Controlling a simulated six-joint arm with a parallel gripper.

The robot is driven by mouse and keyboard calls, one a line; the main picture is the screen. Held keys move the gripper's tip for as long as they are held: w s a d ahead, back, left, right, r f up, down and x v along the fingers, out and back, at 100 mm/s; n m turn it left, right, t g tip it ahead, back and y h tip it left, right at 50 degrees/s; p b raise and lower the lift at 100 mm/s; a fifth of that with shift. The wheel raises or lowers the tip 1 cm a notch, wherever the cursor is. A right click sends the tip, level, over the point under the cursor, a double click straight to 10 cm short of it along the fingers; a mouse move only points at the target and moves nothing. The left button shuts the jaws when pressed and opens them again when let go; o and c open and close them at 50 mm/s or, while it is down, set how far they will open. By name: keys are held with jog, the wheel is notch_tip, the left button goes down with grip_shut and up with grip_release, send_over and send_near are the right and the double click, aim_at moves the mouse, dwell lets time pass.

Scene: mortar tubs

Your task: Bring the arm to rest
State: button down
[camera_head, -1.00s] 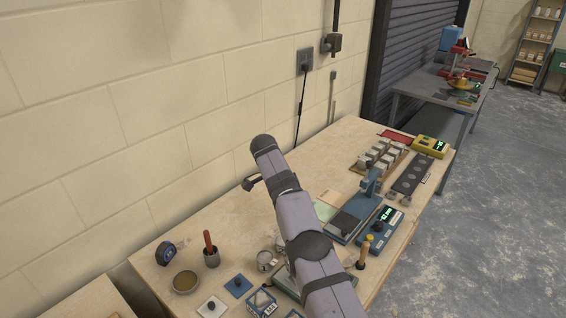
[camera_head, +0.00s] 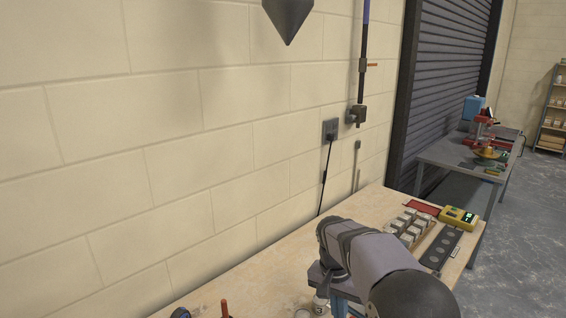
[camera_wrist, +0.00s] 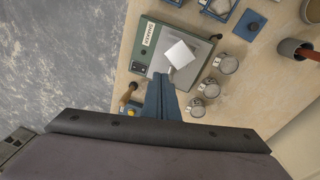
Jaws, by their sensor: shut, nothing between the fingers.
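My gripper (camera_wrist: 161,80) shows in the wrist view as two blue fingers, shut together and empty. They point down over the bench beside the green shaker plate (camera_wrist: 146,65), apparently above it and not touching.
Several pale blocks (camera_head: 410,224) and a yellow meter (camera_head: 457,217) sit at the bench's far end. The block wall (camera_head: 180,150) borders the bench.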

jog(key=s+f+n, duration=0.2)
jog(key=s+n, duration=0.1)
jog(key=s, duration=0.9)
jog(key=s+d+f+n+y, duration=0.1)
jog(key=s+f+n, duration=0.2)
jog(key=s, duration=0.8)
jog(key=shift+s+n+y, duration=0.3)
jog(key=shift+s+n, duration=0.1)
jog(key=shift+w+f, duration=0.1)
jog(key=w+d+r+n+t+y+b, duration=0.1)
jog(key=w+d+n+b, duration=0.15)
jog(key=w, duration=0.95)
jog(key=w+d+n+t+y+b, duration=0.1)
jog(key=w+n, duration=0.2)
jog(key=w, duration=0.9)
jog(key=w+d+r+n+t+y+b, duration=0.1)
jog(key=w+n+b, duration=0.15)
jog(key=w, duration=0.95)
notch_tip(320, 180, down, 10)
jog(key=p, duration=0.6)
jog(key=shift+d+r+n, duration=0.2)
jog(key=shift+n, duration=0.1)
jog(key=shift+s+d+f, duration=0.1)
